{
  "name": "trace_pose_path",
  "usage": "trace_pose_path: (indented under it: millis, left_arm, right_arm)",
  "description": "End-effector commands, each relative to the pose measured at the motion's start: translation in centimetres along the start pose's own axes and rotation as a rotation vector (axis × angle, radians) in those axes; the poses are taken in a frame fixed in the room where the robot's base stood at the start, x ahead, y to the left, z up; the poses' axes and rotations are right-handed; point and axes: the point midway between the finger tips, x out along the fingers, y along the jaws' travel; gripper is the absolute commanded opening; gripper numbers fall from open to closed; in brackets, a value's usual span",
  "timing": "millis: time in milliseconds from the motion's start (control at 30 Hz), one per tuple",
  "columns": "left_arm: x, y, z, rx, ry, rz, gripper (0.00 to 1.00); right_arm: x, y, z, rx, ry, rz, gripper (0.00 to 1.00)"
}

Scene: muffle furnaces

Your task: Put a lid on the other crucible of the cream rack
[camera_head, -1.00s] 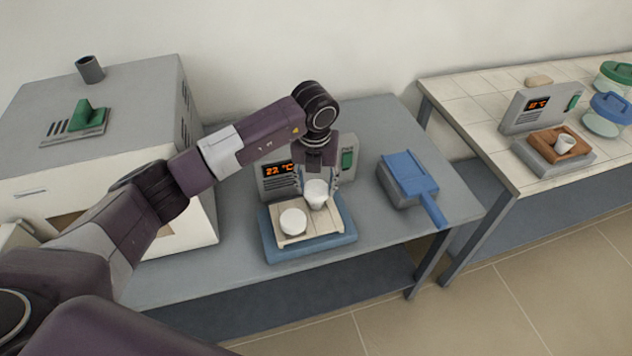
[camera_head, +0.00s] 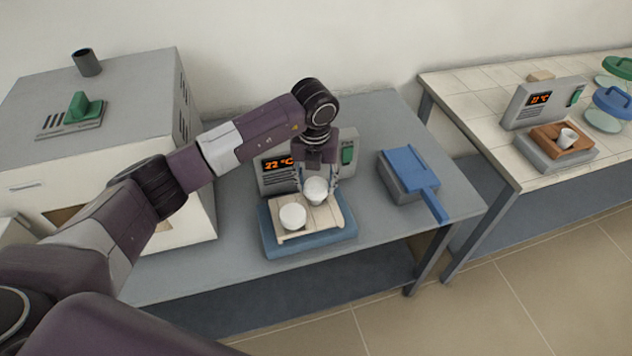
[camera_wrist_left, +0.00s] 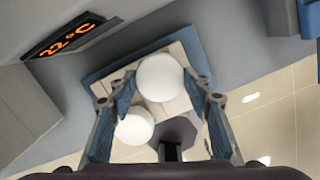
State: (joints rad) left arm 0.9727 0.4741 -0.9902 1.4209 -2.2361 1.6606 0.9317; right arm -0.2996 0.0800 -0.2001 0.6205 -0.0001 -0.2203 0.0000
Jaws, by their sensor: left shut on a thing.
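The cream rack (camera_head: 326,217) sits on a blue-edged stand (camera_head: 305,246) on the grey table. Its front-left crucible shows a round white lid (camera_head: 292,216), also visible in the left wrist view (camera_wrist_left: 135,126). My left gripper (camera_head: 318,184) points down over the back-right crucible. It is shut on a white lid (camera_head: 316,187), which shows between the fingers in the left wrist view (camera_wrist_left: 160,77). The lid hides that crucible from above and appears on or just above its rim; I cannot tell whether it is fully seated. My right gripper is not in view.
A control box with an orange 22 °C display (camera_head: 278,172) stands close behind the rack. A blue-topped grey box (camera_head: 408,172) is to the right, a large furnace (camera_head: 110,150) to the left. A second table (camera_head: 480,125) holds a brown rack (camera_head: 560,140) and a small cup.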

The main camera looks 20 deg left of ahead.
Motion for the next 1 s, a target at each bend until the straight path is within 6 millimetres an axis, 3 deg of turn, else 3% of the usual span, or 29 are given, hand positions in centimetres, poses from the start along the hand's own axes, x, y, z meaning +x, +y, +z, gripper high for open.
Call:
trace_pose_path:
  millis: [267,300,467,1000]
  left_arm:
    - [-0.02,-0.01,0.0,0.0,0.0,0.0,0.33]
    - [-0.02,-0.01,0.0,0.0,0.0,0.0,0.48]
    - [-0.02,-0.01,0.0,0.0,0.0,0.0,0.66]
    - [-0.01,-0.02,-0.01,0.0,0.0,0.0,0.68]
  right_arm:
    - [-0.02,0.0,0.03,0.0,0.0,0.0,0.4]
    - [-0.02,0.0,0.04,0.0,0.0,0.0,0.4]
    - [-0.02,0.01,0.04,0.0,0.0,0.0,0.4]
    - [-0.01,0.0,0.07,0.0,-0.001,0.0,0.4]
